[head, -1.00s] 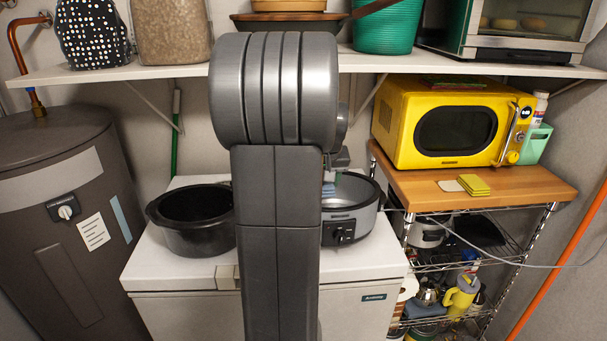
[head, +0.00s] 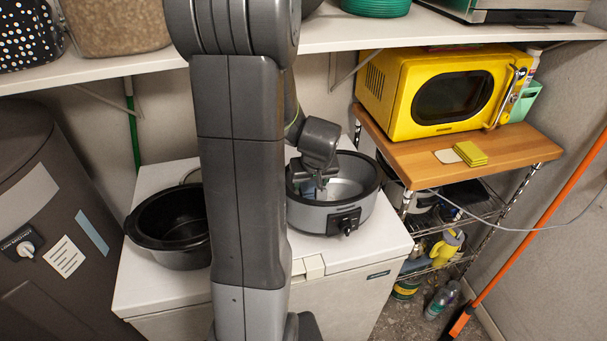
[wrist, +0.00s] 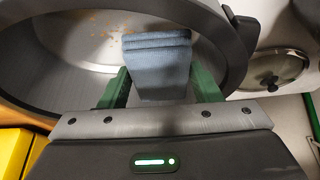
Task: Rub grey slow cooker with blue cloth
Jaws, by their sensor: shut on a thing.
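The grey slow cooker (head: 326,216) stands on the white chest top, with a black rim, a dark control panel and an open top. In the wrist view its dark rim (wrist: 233,55) and pale inside with brownish specks (wrist: 97,32) show. My gripper (head: 318,188) is inside the cooker's opening, near its left side. In the wrist view my gripper (wrist: 157,88) is shut on the folded blue cloth (wrist: 157,50). The cloth lies over the cooker's interior; whether it touches the surface I cannot tell.
A black pot (head: 172,238) stands left on the white chest (head: 330,264). A yellow microwave (head: 440,95) and yellow sponges (head: 470,153) are on the wooden shelf top (head: 515,150) at right. A glass lid (wrist: 275,70) shows at right in the wrist view.

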